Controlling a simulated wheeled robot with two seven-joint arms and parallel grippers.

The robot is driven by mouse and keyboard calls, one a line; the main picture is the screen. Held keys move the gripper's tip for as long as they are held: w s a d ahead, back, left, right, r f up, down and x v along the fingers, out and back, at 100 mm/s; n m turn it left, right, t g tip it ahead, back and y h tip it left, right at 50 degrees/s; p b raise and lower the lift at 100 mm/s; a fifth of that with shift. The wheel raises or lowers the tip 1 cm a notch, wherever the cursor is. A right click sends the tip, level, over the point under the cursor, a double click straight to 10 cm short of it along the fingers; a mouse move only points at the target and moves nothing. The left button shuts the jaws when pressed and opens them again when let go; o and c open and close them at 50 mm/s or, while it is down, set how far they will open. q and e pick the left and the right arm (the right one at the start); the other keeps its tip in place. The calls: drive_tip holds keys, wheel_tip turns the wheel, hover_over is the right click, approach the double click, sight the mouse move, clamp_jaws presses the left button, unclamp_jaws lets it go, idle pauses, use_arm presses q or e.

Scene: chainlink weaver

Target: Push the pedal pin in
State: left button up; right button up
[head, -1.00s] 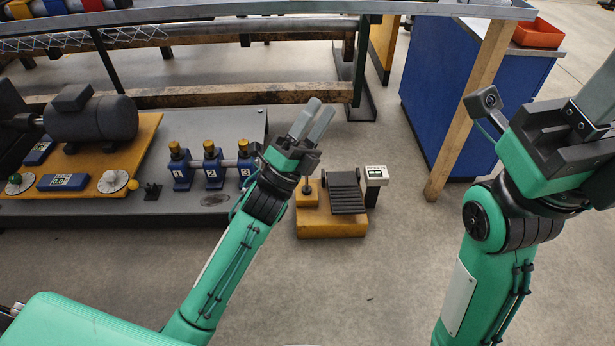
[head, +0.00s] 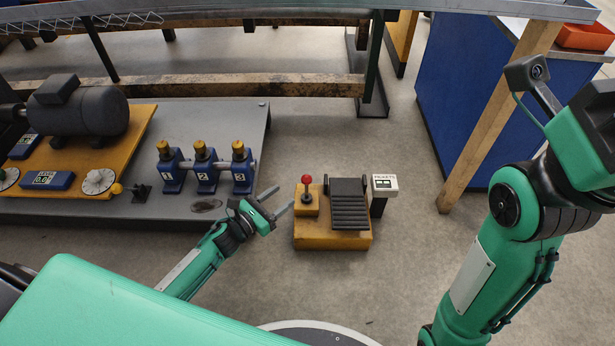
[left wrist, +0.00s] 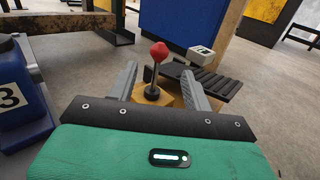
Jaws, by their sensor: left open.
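The pedal unit has a yellow base (head: 332,240) on the floor with a black ribbed pedal (head: 349,205). On its left block stands a pin with a red knob (head: 306,180), upright on a dark shaft. My left gripper (head: 277,201) is open, just left of the pedal unit and apart from the pin. In the left wrist view the red knob (left wrist: 158,52) shows beyond and between the two open fingers (left wrist: 157,90), with nothing between them touching. My right arm stands at the right; its gripper's fingers are not visible.
A small white display box (head: 384,183) stands on a post right of the pedal. Numbered blue valve blocks (head: 206,170) sit on the grey platform (head: 150,215) to the left. A wooden leg (head: 497,120) and blue cabinet (head: 462,90) stand right. Floor in front is clear.

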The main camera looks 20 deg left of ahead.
sight(303, 181)
use_arm(q)
drive_tip(key=b+x, duration=0.3)
drive_tip(key=x, duration=0.8)
drive_tip(key=shift+b, duration=0.35)
drive_tip(key=shift+f, duration=0.15)
clamp_jaws()
